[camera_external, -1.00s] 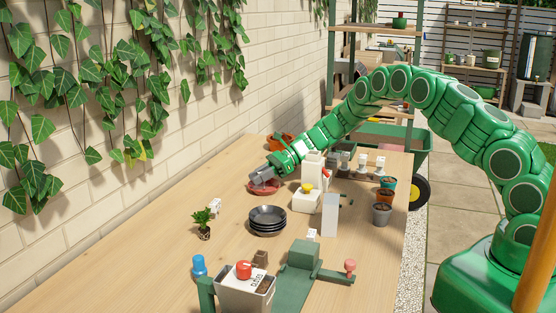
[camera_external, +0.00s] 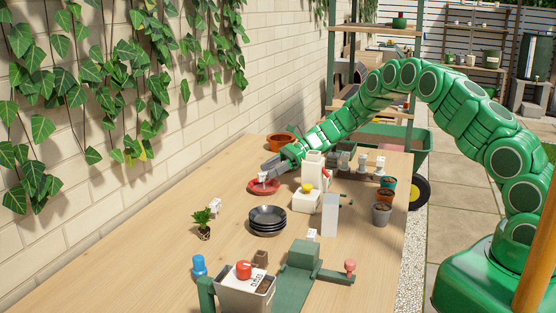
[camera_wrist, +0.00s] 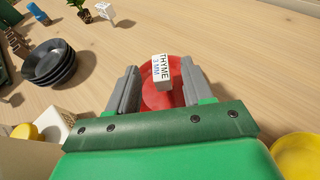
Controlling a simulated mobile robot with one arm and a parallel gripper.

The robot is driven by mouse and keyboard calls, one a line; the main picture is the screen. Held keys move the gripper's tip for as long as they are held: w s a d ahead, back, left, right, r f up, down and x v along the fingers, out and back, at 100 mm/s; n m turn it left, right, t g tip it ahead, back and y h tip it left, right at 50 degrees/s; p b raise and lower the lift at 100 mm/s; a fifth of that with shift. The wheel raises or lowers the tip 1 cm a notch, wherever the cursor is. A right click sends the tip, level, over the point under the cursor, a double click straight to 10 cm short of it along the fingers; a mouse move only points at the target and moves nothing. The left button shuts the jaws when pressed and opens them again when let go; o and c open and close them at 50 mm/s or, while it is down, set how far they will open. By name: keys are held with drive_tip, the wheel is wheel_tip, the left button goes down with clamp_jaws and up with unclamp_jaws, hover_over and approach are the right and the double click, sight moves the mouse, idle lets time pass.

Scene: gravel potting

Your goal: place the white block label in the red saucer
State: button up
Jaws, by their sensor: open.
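The white block label (camera_external: 262,176), printed "THYME 3 MM" in the wrist view (camera_wrist: 162,70), stands in the red saucer (camera_external: 258,189). The saucer also shows between and beyond the fingers in the wrist view (camera_wrist: 153,98). My gripper (camera_external: 271,168) is open just behind and above the saucer on the right. In the wrist view my gripper (camera_wrist: 158,82) has its two grey fingers spread, one on each side of the label, with visible gaps. The label's lower contact with the saucer is hard to make out.
A stack of dark saucers (camera_external: 267,220) and a small plant (camera_external: 203,222) are nearer the camera. A white bottle (camera_external: 312,170) and a white box with a yellow top (camera_external: 305,200) stand right of the saucer. A terracotta pot (camera_external: 281,143) is behind. Bare table lies left.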

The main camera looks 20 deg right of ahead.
drive_tip(key=v, duration=0.7)
idle(0.3)
